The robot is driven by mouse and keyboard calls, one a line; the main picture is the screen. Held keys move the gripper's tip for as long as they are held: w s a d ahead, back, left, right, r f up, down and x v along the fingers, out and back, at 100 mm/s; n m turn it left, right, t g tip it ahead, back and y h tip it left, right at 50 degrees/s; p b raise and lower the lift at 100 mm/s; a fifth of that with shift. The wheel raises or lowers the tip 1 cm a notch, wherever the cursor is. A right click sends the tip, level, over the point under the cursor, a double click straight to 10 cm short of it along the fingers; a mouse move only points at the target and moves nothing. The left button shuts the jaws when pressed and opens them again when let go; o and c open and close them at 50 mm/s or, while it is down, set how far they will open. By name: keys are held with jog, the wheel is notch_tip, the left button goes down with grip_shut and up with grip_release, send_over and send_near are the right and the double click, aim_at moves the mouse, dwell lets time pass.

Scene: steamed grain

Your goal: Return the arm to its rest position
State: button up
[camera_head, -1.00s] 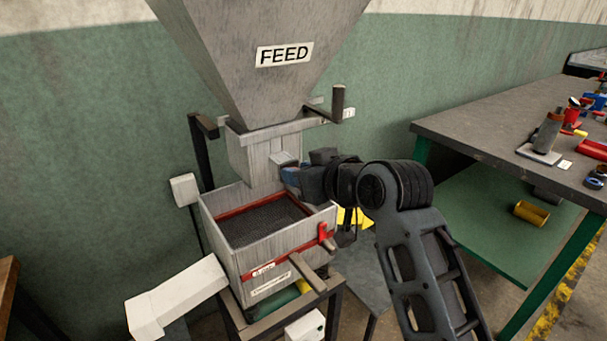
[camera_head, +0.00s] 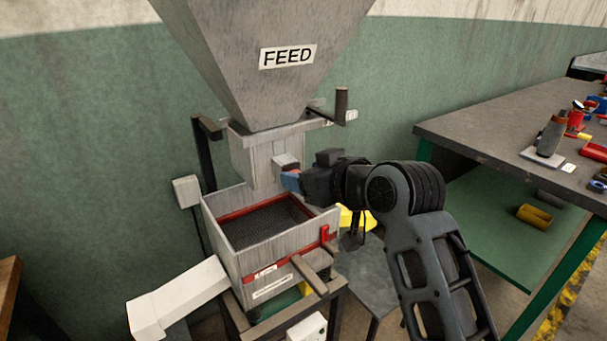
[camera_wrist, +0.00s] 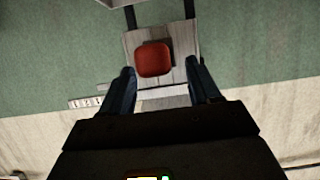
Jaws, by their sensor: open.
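My gripper (camera_head: 288,181) is at the end of my dark arm, close to the grey chute (camera_head: 258,160) under the feed hopper (camera_head: 262,60). In the wrist view my gripper (camera_wrist: 157,85) has its two blue fingers apart with nothing held between them. A red rounded block (camera_wrist: 153,60) on the grey chute shows beyond and between the fingertips, apart from them. The head view does not show clearly whether the fingertips touch the chute.
A box with a dark mesh screen (camera_head: 265,222) and red rim sits below the chute. A white spout (camera_head: 175,298) slopes down to the left. A workbench (camera_head: 490,125) with tools stands at the right. A green wall is behind.

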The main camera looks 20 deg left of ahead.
jog(key=v, duration=0.6)
jog(key=s+d+f+m+t+h, duration=0.55)
jog(key=s+d+f+m, duration=0.35)
jog(key=s+d+f, duration=1.05)
jog(key=s+d+r+h, duration=0.1)
jog(key=s+d, duration=0.3)
jog(key=s, duration=0.4)
jog(key=s+d+r+m+h, duration=0.1)
jog(key=s+d, duration=0.3)
jog(key=s, duration=0.4)
jog(key=s+d+r+h, duration=0.3)
jog(key=s+d, duration=0.1)
jog(key=s, duration=0.5)
jog(key=shift+d+r+t+b, duration=0.2)
jog(key=shift+r+t+b, duration=0.15)
jog(key=shift+t, duration=0.1)
